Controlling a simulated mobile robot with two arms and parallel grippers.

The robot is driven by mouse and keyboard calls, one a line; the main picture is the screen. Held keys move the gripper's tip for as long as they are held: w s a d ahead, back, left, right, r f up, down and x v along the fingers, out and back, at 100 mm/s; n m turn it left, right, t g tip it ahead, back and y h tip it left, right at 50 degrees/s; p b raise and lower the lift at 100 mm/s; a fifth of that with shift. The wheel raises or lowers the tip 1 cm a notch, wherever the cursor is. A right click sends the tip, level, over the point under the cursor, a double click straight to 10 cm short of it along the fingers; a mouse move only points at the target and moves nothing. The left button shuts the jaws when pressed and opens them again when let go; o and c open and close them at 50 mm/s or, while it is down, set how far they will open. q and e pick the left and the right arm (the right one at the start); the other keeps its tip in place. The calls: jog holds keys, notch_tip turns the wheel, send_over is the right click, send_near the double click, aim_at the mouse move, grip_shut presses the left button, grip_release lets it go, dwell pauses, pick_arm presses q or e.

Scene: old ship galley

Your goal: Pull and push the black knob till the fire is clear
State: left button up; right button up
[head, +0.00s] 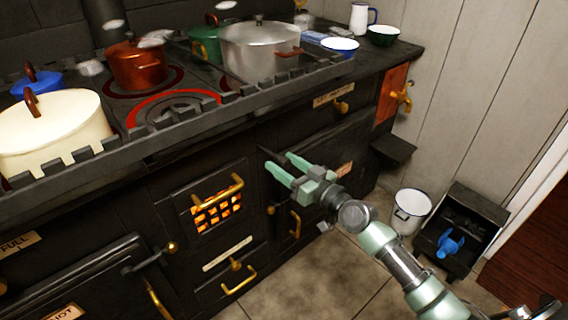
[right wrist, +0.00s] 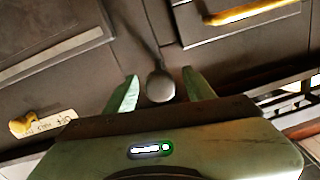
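The black knob (right wrist: 160,87) shows in the right wrist view as a dark rounded end on a thin rod coming out of the stove front. My right gripper (head: 278,161) is open at the stove front, right of the fire grate. In the right wrist view its two fingers (right wrist: 160,76) stand on either side of the knob, with a gap visible on each side. In the head view the knob is hard to make out behind the fingers. The fire (head: 218,212) glows orange behind the barred grate. My left gripper is not in view.
The black stove top carries a cream pot (head: 55,130), a copper pot (head: 138,65) and a large steel pot (head: 262,50). Brass handles (head: 240,283) stick out of the front. A white bucket (head: 411,210) and a black box (head: 470,225) stand on the floor at right.

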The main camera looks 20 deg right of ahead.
jog(key=shift+s+d, duration=0.1)
jog(key=shift+s, duration=0.05)
pick_arm(q)
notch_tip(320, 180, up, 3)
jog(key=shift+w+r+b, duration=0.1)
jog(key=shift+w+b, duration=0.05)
jog(key=shift+b, duration=0.3)
pick_arm(e)
jog(key=v, duration=0.7)
jog(key=shift+s, duration=0.25)
